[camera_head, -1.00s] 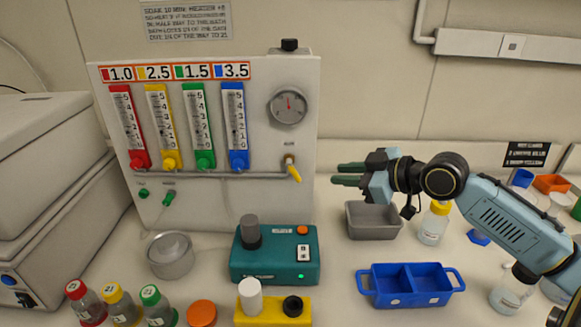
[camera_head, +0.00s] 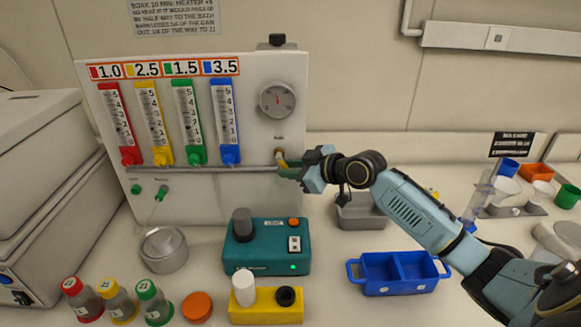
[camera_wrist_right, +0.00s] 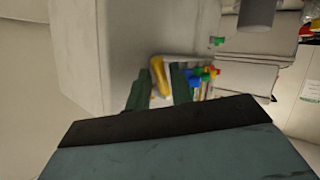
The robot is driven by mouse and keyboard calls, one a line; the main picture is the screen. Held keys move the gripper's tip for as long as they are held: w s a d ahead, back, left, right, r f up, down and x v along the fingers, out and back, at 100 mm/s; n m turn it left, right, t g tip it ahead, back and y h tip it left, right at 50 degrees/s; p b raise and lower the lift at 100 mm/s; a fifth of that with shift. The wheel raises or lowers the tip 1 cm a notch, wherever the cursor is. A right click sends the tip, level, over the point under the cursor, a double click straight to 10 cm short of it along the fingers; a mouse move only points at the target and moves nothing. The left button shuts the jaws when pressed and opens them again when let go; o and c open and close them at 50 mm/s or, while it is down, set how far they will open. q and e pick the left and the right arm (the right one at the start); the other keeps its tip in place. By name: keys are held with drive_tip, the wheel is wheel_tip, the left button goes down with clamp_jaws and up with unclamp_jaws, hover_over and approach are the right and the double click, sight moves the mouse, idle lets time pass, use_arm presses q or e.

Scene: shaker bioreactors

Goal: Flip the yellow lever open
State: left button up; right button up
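The yellow lever (camera_wrist_right: 158,76) hangs from a brass valve fitting (camera_head: 279,154) on the right of the white panel's front, below the round gauge. In the head view my right gripper (camera_head: 288,168) covers most of the lever. In the right wrist view the lever lies between the two dark green fingers of that gripper (camera_wrist_right: 160,88). The fingers stand apart, one on each side of it; I cannot tell whether either touches it. My left gripper is out of view.
The white panel (camera_head: 250,125) carries several coloured flow tubes and a gauge (camera_head: 277,100). Below stand a teal device (camera_head: 267,248), a metal pot (camera_head: 164,250) and capped bottles. A grey bin (camera_head: 360,213) and a blue tray (camera_head: 398,275) sit under my right arm.

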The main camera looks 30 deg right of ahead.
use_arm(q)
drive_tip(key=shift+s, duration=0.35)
use_arm(e)
drive_tip(key=shift+w+a+f, duration=0.1)
drive_tip(key=shift+w, duration=0.1)
clamp_jaws()
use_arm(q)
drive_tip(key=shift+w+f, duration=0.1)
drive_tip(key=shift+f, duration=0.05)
